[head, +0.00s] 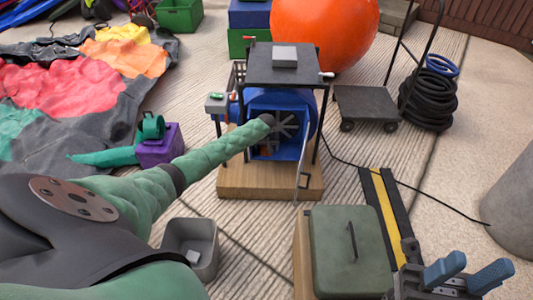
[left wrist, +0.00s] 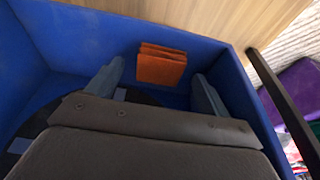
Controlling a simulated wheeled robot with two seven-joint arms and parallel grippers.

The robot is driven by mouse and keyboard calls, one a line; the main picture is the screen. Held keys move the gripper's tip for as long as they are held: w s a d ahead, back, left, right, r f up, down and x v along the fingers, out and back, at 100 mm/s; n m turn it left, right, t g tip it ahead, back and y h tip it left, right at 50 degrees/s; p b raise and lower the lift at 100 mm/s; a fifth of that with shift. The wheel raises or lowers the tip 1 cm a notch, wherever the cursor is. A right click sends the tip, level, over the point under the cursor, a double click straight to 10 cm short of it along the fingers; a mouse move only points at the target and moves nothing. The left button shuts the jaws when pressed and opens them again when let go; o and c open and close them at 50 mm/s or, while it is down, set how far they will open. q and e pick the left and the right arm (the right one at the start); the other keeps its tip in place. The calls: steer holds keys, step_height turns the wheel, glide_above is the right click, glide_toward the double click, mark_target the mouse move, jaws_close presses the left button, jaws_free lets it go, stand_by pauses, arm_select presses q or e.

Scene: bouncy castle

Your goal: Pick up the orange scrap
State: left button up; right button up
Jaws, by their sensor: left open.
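The orange scrap (left wrist: 161,65), a small folded-looking piece, lies against the wall inside a blue housing (left wrist: 60,35) in the left wrist view. My left gripper (left wrist: 158,84) is open, with one finger to each side of the scrap's line. The scrap lies beyond the fingertips and appears apart from them. In the head view my green-sleeved left arm reaches to the front of the blue housing (head: 310,103); its fingers are hard to make out there. My right gripper (head: 468,272) is at the bottom right, its blue fingers apart and empty.
The housing stands on a wooden base (head: 240,187) under a black frame (head: 262,65). A grey bin (head: 208,240), a green lidded box (head: 350,245) and a purple block (head: 158,150) stand nearby. A black cart (head: 365,105) stands to the right.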

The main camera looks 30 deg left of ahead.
arm_select(q)
steer(key=shift+w+f, duration=0.15)
steer(key=shift+f, duration=0.4)
steer(key=shift+c, duration=0.4)
steer(key=c, duration=1)
